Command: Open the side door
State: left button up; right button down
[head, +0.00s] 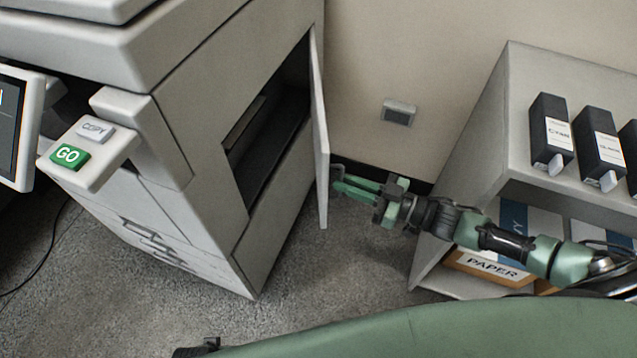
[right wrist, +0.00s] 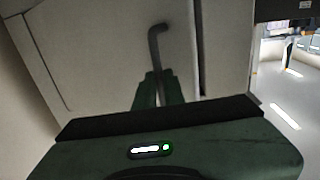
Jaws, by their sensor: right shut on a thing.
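The side door (head: 320,130) of the copier (head: 190,130) stands swung well out from the machine's side, seen nearly edge-on in the head view. The opening behind it shows a dark inside (head: 268,120). My right gripper (head: 338,179) is at the outer face of the door, its fingertips close against the panel. In the right wrist view the fingers (right wrist: 158,88) are shut on a dark bent door handle (right wrist: 158,45), on the light door panel (right wrist: 100,50). My left gripper is out of view.
A grey shelf (head: 510,110) with toner boxes (head: 552,133) and a paper box (head: 490,266) stands at the right, close to my right arm. A wall outlet (head: 398,112) is on the back wall. Carpet (head: 340,270) between copier and shelf is clear.

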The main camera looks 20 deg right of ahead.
jog(key=shift+w+d+r, duration=0.1)
jog(key=shift+w+d, duration=0.1)
jog(key=shift+d, duration=0.65)
jog(key=shift+w+d+r, duration=0.1)
jog(key=shift+w+d, duration=0.05)
jog(key=shift+d, duration=0.65)
jog(key=c, duration=1.5)
grip_release()
jog(key=shift+w, duration=0.1)
jog(key=shift+a+f, duration=0.15)
jog(key=shift+a, duration=0.05)
